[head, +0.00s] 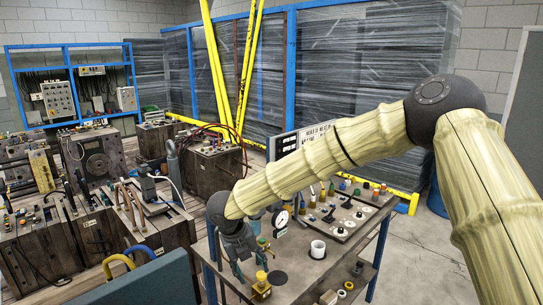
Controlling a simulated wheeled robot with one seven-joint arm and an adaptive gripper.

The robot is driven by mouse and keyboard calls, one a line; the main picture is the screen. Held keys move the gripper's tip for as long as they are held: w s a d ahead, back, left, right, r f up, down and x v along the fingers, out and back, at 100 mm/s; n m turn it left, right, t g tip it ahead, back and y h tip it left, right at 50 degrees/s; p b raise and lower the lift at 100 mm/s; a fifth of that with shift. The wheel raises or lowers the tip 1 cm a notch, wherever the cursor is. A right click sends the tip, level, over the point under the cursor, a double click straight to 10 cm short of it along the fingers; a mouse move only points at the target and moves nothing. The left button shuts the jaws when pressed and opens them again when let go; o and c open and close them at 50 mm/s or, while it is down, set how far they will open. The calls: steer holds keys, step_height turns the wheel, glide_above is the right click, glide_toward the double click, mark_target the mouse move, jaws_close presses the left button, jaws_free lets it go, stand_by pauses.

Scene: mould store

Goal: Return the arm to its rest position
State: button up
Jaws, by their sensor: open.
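My arm reaches in from the right edge of the head view, bends at a dark elbow joint, and slopes down to the left. My gripper (240,262) is at the arm's lower left end, above the left part of a work table (300,272). It points downward and looks dark against the dark table, so its fingers are hard to make out. I see nothing held in it. A yellow-topped fitting (262,285) stands close by its right side; I cannot tell whether they touch.
A white cup (318,249), a gauge (281,218) and a board with several knobs (340,217) are on the table. Heavy mould blocks (95,235) crowd the left. Yellow poles (216,75) lean against wrapped racks (350,75) behind. Clear floor (425,265) lies right of the table.

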steer(key=s+d+f+n+t+b, duration=0.1)
steer(key=s+d+f+n, duration=0.4)
steer(key=f, duration=0.5)
steer(key=s+d+f+n+t+b, duration=0.1)
steer(key=s+d+f+n, duration=0.1)
steer(key=d+f+n, duration=0.65)
steer(key=s+d+f+n+t+b, duration=0.1)
steer(key=s+d+f+n, duration=0.25)
steer(key=f, duration=0.85)
steer(key=s+d+f+n+g+y+b, duration=0.1)
steer(key=s+d+f+n, duration=0.2)
steer(key=s, duration=0.7)
steer(key=s+d+f+n+g+y+b, duration=0.1)
steer(key=s+d+f+n, duration=0.3)
steer(key=s, duration=0.6)
steer(key=s+d+f+n+g+y+b, duration=0.1)
steer(key=s+d+f+n+g, duration=0.2)
steer(key=s+n, duration=0.4)
steer(key=s+d+f, duration=0.1)
steer(key=s, duration=0.3)
steer(key=shift+d, duration=0.3)
